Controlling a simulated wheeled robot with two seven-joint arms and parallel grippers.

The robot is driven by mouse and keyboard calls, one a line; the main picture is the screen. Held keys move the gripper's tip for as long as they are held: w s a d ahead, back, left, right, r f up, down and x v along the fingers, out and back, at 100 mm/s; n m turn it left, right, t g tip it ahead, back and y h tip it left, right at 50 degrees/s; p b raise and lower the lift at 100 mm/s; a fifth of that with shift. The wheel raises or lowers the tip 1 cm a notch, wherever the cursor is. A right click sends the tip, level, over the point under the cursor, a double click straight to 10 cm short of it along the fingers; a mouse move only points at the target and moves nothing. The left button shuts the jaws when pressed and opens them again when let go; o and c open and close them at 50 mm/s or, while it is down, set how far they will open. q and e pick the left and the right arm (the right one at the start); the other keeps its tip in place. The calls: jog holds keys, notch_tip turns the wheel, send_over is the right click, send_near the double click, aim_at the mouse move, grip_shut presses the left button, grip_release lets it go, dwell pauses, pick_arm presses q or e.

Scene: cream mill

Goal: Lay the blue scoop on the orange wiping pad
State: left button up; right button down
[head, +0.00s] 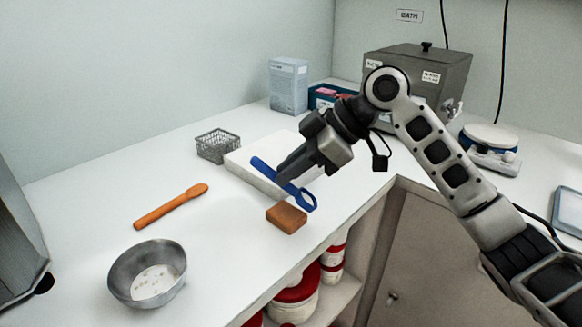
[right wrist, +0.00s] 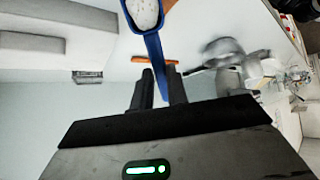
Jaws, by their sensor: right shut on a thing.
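My right gripper (head: 284,178) is shut on the handle of the blue scoop (head: 263,166). The scoop is held in the air above the counter, its bowl end toward the lower right in the head view. In the right wrist view the blue scoop (right wrist: 153,48) runs up from between the fingers (right wrist: 160,88), and its bowl looks pale and speckled inside. The orange wiping pad (head: 286,217), a small brownish-orange block, lies on the counter near its front edge, just below the scoop's bowl in the head view. The scoop appears apart from it. My left gripper is not in view.
A white slab (head: 245,165) lies behind the scoop, beside a grey wire basket (head: 218,146). An orange spatula (head: 170,207) and a metal bowl (head: 148,272) are at left. A grey bath (head: 430,70) stands at the back. Counter between spatula and pad is clear.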

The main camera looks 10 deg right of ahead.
jog(key=shift+f, duration=0.2)
jog(key=shift+f, duration=0.1)
jog(key=c, duration=1.4)
grip_release()
jog(key=shift+d+r, duration=0.1)
jog(key=shift+r, duration=0.3)
jog(key=v, duration=1.1)
jog(key=shift+s+d+r, duration=0.15)
jog(key=shift+d+r, duration=0.05)
jog(key=shift+d, duration=0.1)
